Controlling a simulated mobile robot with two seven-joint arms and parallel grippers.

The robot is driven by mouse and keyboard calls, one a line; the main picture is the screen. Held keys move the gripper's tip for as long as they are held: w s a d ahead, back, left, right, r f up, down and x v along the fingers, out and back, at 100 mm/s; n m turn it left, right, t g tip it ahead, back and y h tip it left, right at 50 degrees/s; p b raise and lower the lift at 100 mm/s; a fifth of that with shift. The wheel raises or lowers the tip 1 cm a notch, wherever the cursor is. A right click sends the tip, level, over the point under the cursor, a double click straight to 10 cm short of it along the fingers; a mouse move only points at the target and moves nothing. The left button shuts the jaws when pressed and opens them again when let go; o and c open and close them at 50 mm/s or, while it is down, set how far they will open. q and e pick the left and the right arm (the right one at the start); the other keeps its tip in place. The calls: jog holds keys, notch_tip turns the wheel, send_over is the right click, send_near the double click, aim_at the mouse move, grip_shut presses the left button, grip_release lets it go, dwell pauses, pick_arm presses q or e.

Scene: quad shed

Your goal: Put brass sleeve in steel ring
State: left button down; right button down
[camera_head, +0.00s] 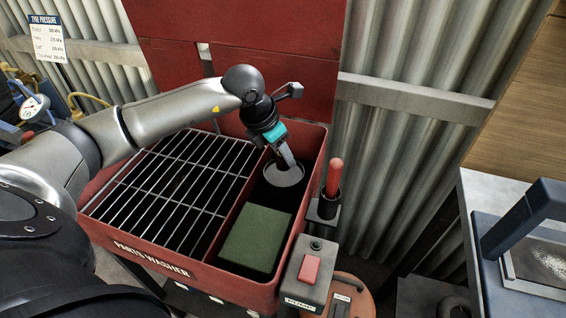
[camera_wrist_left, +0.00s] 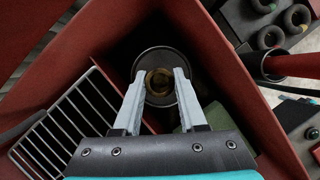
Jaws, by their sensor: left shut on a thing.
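My left gripper (camera_head: 292,163) reaches down into the right compartment of the red parts washer. In the left wrist view its two fingers (camera_wrist_left: 161,82) are shut on a brass sleeve (camera_wrist_left: 160,71), seen from above as a small brass round with a darker middle. Behind the sleeve is a dark grey round thing with a paler rim (camera_head: 284,178), perhaps the steel ring; it also shows in the left wrist view (camera_wrist_left: 161,55). I cannot tell whether the sleeve touches it or hangs above it. In the head view the fingers hide the sleeve. My right gripper is not in view.
The washer's red walls (camera_head: 318,165) enclose the compartment. A wire rack (camera_head: 175,185) lies to the left and a green block (camera_head: 256,238) in front. A red-handled tool (camera_head: 334,178) stands upright just outside the right wall, near a pump switch box (camera_head: 309,275).

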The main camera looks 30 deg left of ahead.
aim_at(283, 163)
pick_arm(q)
notch_tip(283, 163, down, 3)
jog(key=shift+r, duration=0.1)
jog(key=shift+b, duration=0.3)
jog(key=shift+c, duration=2.3)
grip_release()
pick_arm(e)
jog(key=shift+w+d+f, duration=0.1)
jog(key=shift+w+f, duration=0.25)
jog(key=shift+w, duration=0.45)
